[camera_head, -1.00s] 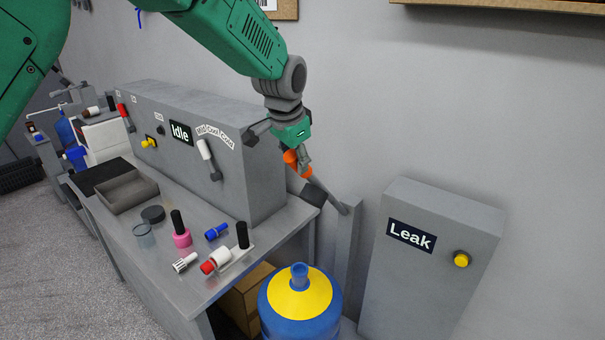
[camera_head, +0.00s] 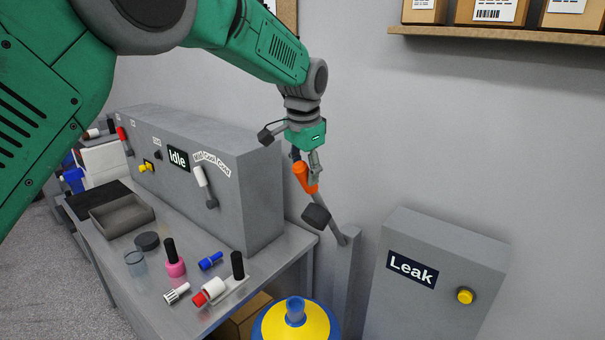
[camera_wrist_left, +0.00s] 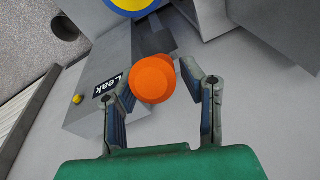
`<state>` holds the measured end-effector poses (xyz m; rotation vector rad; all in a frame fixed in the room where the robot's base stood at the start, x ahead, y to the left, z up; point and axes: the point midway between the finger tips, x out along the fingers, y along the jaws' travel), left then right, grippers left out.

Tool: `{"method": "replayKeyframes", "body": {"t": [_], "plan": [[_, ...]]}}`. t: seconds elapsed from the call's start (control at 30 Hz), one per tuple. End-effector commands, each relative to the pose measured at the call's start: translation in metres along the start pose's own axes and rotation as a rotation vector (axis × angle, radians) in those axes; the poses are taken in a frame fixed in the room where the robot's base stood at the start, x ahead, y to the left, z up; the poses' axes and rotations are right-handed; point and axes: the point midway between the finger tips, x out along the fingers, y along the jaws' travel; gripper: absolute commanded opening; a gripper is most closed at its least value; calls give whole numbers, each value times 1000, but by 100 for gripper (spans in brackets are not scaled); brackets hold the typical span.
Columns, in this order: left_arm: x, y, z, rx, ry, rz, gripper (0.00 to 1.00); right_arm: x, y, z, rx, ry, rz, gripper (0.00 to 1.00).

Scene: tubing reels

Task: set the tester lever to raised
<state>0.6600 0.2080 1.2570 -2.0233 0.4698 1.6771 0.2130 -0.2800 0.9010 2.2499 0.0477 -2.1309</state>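The tester lever is a grey bar with an orange grip (camera_head: 304,177) and a dark block (camera_head: 316,216). It is pivoted on a grey post (camera_head: 350,270) beside the bench and slopes up to the left from the pivot. My left gripper (camera_head: 310,168) is at the orange grip, with its fingers on both sides of it. In the left wrist view the orange grip (camera_wrist_left: 153,78) sits between the two fingertips, which close in on it and partly pass behind it. My right gripper is not in view.
The grey Leak panel (camera_head: 440,245) with a yellow button stands right of the post. A blue and yellow bottle (camera_head: 296,322) stands below. The bench to the left holds the Idle cabinet (camera_head: 240,215), a tray (camera_head: 122,217) and several small parts. A shelf (camera_head: 500,34) is above.

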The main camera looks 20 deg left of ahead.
Motion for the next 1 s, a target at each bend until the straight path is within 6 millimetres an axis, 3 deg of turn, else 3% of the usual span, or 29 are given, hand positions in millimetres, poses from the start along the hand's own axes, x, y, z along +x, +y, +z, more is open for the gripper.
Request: {"method": "replayKeyframes", "body": {"t": [0.47, 0.8, 1.0], "plan": [[-15, 1, 4, -1, -2, -2, 49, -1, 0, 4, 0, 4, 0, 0], [-81, 0, -2, 0, -2, -1, 49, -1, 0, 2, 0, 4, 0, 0], [-109, 0, -4, 1, -4, 0, 49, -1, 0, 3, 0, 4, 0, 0]]}}
